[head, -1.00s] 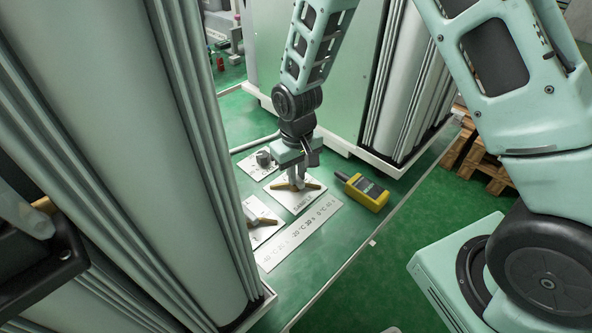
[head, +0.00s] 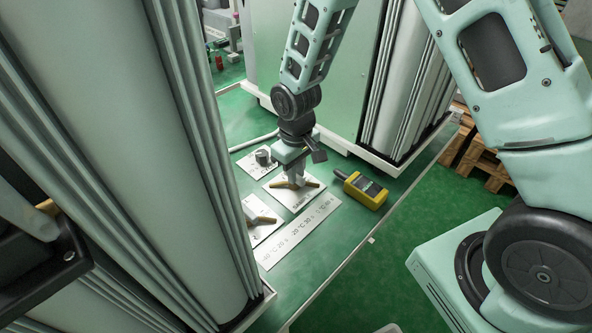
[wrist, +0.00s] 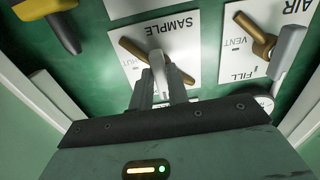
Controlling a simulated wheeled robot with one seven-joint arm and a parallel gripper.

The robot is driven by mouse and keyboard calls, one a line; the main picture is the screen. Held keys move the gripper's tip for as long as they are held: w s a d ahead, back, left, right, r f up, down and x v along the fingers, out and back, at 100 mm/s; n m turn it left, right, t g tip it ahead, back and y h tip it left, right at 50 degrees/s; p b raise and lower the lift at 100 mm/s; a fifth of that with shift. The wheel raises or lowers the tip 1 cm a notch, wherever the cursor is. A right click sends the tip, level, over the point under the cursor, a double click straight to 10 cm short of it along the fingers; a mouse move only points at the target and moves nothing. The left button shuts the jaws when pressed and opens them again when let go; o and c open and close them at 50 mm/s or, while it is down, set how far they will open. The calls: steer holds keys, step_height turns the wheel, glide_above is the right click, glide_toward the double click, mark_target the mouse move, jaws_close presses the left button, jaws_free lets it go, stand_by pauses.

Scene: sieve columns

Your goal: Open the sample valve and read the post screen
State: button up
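The sample valve is a brass lever (head: 308,184) on a white plate (head: 304,198) marked SAMPLE. In the wrist view the brass lever (wrist: 132,47) lies at a slant across the plate (wrist: 190,50). My gripper (head: 294,172) points down at this valve from above. In the wrist view my gripper's fingers (wrist: 160,84) are close together around a light grey upright part at the middle of the lever, and seem to be shut on it. The fingers hide the valve's centre. No post screen can be made out.
A yellow handheld instrument (head: 366,189) lies right of the plate. The AIR valve's brass lever (wrist: 258,40) sits beside it on a plate marked VENT and FILL. A label strip (head: 297,238) runs in front. A tall column (head: 100,130) stands close on the left, a cabinet (head: 300,80) behind.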

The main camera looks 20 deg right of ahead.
steer(key=o, duration=0.3)
step_height(320, 180, up, 17)
steer(key=shift+r, duration=0.2)
stand_by(0.4)
